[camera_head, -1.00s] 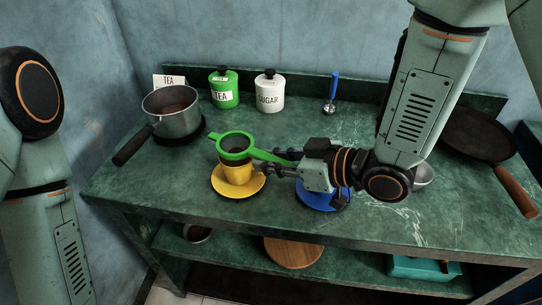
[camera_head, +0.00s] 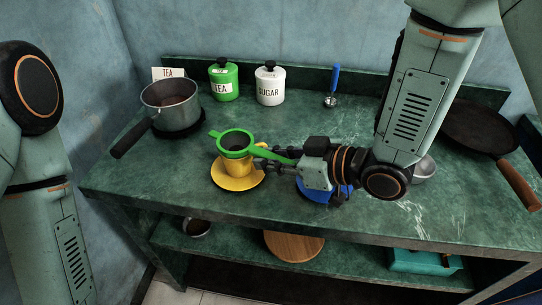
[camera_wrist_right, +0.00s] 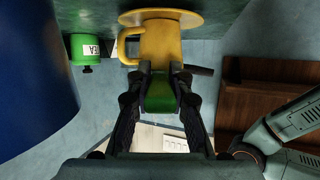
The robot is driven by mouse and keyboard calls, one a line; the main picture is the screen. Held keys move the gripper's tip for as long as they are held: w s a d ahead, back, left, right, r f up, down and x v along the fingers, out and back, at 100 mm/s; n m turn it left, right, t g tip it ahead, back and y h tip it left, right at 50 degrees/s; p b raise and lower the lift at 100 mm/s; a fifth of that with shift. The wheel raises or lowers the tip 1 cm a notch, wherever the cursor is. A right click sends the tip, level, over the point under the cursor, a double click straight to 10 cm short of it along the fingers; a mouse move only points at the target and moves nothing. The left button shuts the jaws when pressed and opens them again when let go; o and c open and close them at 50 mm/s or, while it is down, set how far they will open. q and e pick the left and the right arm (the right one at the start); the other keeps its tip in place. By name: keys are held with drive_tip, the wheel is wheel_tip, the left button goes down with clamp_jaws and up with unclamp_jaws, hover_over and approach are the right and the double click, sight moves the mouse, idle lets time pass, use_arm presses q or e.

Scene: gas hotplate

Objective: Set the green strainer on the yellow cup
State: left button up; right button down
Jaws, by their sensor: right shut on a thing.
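The green strainer (camera_head: 236,143) is over the mouth of the yellow cup (camera_head: 236,167), its handle pointing right. Whether its rim rests on the cup or hovers just above it, I cannot tell. The cup stands upright on a yellow saucer (camera_head: 247,185). My right gripper (camera_head: 268,156) is shut on the strainer's handle, just right of the cup. In the right wrist view the green handle (camera_wrist_right: 160,95) lies between my fingers, with the yellow cup (camera_wrist_right: 161,44) beyond it. My left gripper is out of view; only parts of my left arm show.
A blue saucer (camera_head: 312,193) lies partly hidden under my right gripper. A pot (camera_head: 171,104), a green tea canister (camera_head: 223,82) and a white sugar canister (camera_head: 270,86) stand behind. A pan (camera_head: 478,132) is at right. The counter's middle, behind the strainer, is clear.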

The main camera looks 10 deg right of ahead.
drive_tip(key=shift+f, duration=0.3)
drive_tip(key=c, duration=1.1)
unclamp_jaws()
drive_tip(key=shift+c, duration=0.2)
drive_tip(key=shift+d+r, duration=0.1)
drive_tip(key=v, duration=0.7)
drive_tip(key=shift+s, duration=0.2)
drive_tip(key=shift+d, duration=0.1)
